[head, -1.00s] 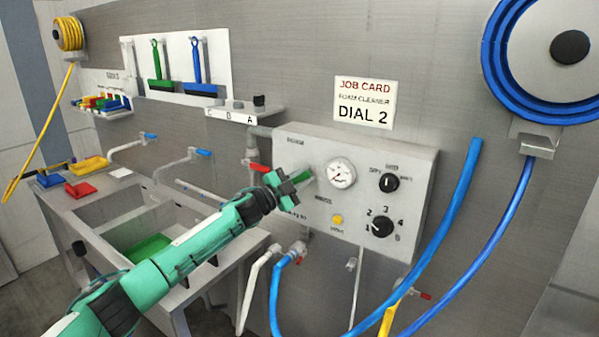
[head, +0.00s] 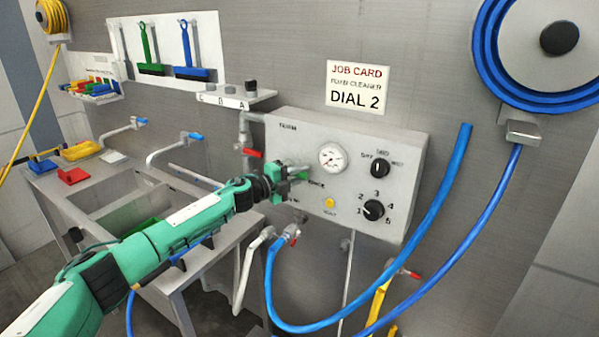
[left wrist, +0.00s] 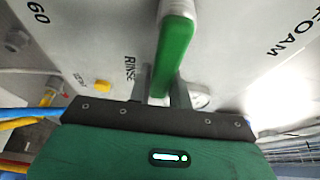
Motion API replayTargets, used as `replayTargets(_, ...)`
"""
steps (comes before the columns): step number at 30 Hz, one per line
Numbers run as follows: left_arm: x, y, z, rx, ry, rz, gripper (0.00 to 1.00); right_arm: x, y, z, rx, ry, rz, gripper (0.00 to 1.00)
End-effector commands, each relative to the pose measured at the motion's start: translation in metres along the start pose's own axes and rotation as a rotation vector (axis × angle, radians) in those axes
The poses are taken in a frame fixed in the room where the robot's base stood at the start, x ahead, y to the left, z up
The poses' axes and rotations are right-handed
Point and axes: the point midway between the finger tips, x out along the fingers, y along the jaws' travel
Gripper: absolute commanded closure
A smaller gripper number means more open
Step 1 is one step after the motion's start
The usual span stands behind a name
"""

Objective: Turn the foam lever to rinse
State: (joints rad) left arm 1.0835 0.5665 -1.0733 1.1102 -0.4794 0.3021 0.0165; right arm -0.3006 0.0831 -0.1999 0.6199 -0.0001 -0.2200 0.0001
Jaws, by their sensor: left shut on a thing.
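The foam lever (left wrist: 175,50) has a green handle and sits on the front of the grey foam cleaner box (head: 405,185). In the head view its green part (head: 302,175) shows just past my fingers. My left gripper (head: 288,175) is at the left part of the box front and is shut on the lever. In the left wrist view the handle runs down between my two fingers (left wrist: 160,92), with the word RINSE close on the left and FOAM farther off on the right. The lever's pivot is not clear. My right gripper is not in view.
The box also bears a gauge (head: 333,157), a yellow button (head: 329,202) and two black dials (head: 374,210). A red-handled valve (head: 252,153) is just left of my gripper. Blue hose (head: 290,323) hangs below. A job card (head: 357,88) reads DIAL 2.

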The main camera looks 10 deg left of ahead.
Motion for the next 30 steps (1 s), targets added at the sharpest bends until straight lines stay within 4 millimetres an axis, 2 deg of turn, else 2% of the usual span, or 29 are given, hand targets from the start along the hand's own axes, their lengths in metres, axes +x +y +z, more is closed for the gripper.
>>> replayTargets(13,-0.0003,0.0015,0.0008,0.013,-0.002,0.005,1.00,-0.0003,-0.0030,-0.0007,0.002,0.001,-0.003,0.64)
replayTargets(14,-0.0003,0.0015,0.0008,0.013,-0.002,0.005,0.76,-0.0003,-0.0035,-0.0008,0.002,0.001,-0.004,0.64)
replayTargets(17,-0.0002,0.0014,0.0007,0.012,-0.002,0.005,0.58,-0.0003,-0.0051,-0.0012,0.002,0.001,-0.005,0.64)
replayTargets(26,-0.0010,0.0011,0.0005,0.011,-0.001,0.004,0.58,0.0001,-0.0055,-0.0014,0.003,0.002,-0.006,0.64)
replayTargets(30,-0.0094,0.0022,0.0009,0.012,-0.001,0.004,0.58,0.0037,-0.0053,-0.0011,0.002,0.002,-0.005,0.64)
